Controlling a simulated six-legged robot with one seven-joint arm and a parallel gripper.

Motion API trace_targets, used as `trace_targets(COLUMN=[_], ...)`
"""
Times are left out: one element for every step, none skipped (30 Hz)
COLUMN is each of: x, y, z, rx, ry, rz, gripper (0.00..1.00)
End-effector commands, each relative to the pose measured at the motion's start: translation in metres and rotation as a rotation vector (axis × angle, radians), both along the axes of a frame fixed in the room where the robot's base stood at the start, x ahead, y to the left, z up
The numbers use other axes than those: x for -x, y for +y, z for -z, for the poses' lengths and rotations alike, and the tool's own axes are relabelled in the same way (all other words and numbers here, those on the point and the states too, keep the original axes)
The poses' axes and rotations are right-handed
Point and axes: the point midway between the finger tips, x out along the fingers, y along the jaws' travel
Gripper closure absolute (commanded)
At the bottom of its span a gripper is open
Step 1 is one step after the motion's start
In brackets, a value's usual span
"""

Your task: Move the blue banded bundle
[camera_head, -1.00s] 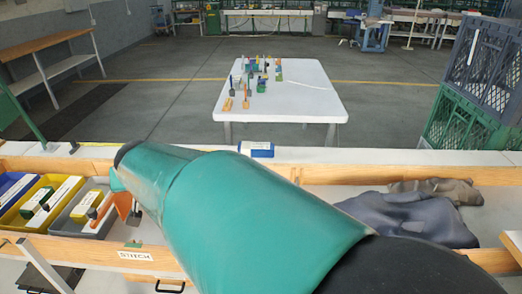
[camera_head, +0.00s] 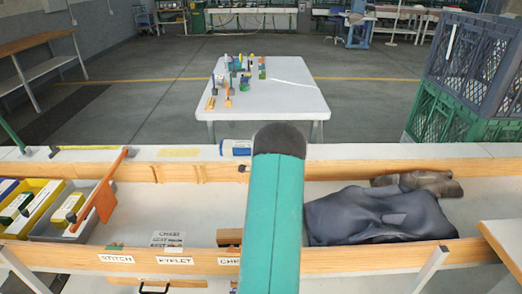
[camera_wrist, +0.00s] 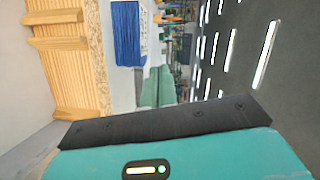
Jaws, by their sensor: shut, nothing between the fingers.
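A small blue block with a white end, which looks like the blue banded bundle (camera_head: 235,147), lies on the pale ledge behind the wooden-edged trough, just left of my arm's dark rounded joint. In the wrist view a blue ribbed piece (camera_wrist: 129,38), seemingly the same bundle, lies on the pale surface beyond the dark plate at my wrist. It is apart from that plate. My gripper's fingers do not show in either view. I cannot see any contact with the bundle.
Dark crumpled cloth (camera_head: 375,215) fills the trough's right part. An orange panel (camera_head: 102,198) stands up at left beside bins (camera_head: 32,208). A white table (camera_head: 290,98) with several small items stands behind; stacked crates (camera_head: 470,75) stand at right.

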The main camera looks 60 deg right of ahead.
Motion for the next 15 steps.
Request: trace_targets(x=[0.023, 0.034, 0.046, 0.055, 0.062, 0.070, 0.075, 0.078, 0.080, 0.081, 0.080, 0.078, 0.076, 0.074, 0.070], y=[-0.014, -0.020, -0.026, -0.030, -0.033, -0.037, -0.038, -0.040, -0.041, -0.042, -0.044, -0.046, -0.048, -0.051, -0.055], z=[0.020, 0.028, 0.037, 0.043, 0.048, 0.053, 0.056, 0.058, 0.060, 0.061, 0.061, 0.061, 0.061, 0.061, 0.061], rx=[-0.020, -0.028, -0.037, -0.043, -0.047, -0.051, -0.055, -0.057, -0.058, -0.058, -0.059, -0.058, -0.058, -0.058, -0.058], ry=[-0.051, -0.085, -0.123, -0.150, -0.173, -0.197, -0.212, -0.223, -0.232, -0.237, -0.241, -0.241, -0.241, -0.241, -0.240], rz=[0.022, 0.031, 0.039, 0.044, 0.048, 0.054, 0.056, 0.056, 0.057, 0.057, 0.057, 0.057, 0.057, 0.056, 0.057], gripper=[1.00, 1.00, 1.00, 1.00, 1.00, 1.00, 1.00, 1.00, 1.00, 1.00, 1.00, 1.00, 1.00, 1.00, 1.00])
